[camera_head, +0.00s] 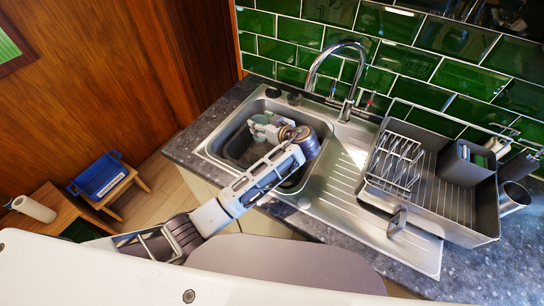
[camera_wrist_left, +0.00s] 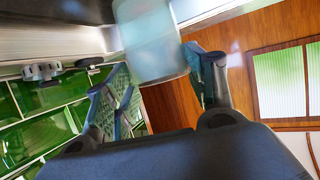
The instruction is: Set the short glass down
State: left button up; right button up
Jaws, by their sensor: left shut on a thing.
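My left arm reaches from the lower left over the sink (camera_head: 211,152). My left gripper (camera_head: 266,128) is over the sink bowl, near its back left part. In the left wrist view, the short glass (camera_wrist_left: 150,40), clear and pale bluish, is held between the two fingers of the left gripper (camera_wrist_left: 158,82). The fingers press on its sides. In the head view the glass is small and hard to tell apart from the pale gripper fingers. I cannot tell how far it is above the bowl's floor. My right gripper is not in view.
A chrome tap (camera_head: 347,106) arches behind the bowl. A ribbed drainboard (camera_head: 330,190) lies right of it, with a grey dish rack (camera_head: 470,232) on it. A blue crate (camera_head: 97,176) sits on a low wooden stool at left. Bare dark counter (camera_head: 490,265) shows at lower right.

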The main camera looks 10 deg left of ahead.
pick_arm(q)
jog(key=shift+w, duration=0.25)
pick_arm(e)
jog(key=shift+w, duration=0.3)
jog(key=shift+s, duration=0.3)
pick_arm(q)
jog(key=shift+f, duration=0.1)
jog(key=shift+f+p, duration=0.45)
jog(key=shift+f, duration=2.4)
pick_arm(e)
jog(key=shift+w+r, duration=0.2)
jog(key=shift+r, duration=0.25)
pick_arm(q)
notch_tip(320, 180, down, 4)
jog(key=shift+f+p, duration=0.1)
jog(key=shift+p, duration=0.2)
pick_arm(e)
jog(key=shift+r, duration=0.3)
pick_arm(q)
jog(key=shift+f+b, duration=0.6)
jog(key=shift+b, duration=0.15)
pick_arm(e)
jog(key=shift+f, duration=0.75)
